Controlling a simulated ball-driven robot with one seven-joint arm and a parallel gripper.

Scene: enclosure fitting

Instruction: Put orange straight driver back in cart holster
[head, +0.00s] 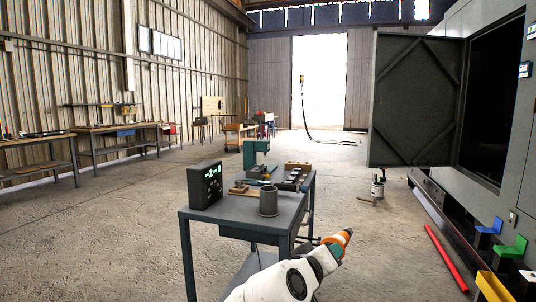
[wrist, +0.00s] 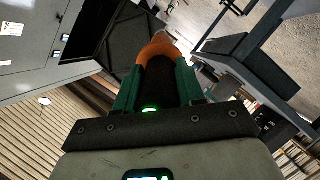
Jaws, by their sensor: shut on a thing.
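The orange straight driver (head: 341,238) is in my gripper (head: 329,248), low and right of the cart (head: 230,216) in the head view. In the wrist view the driver (wrist: 157,52) has an orange far end and a dark body. The green fingers of my gripper (wrist: 157,88) are shut on its two sides. Its far tip is hard to make out. A grey open-topped cylinder (head: 268,201), which looks like the holster, stands upright near the cart's front edge. The driver is apart from it. The inside of the cylinder is hidden.
On the cart are a dark box with green digits (head: 205,185), a green press-like stand (head: 256,154) and a wooden block (head: 298,166). A large machine with an open door (head: 415,100) stands right. A red bar (head: 446,258) lies on the floor. Floor left of the cart is clear.

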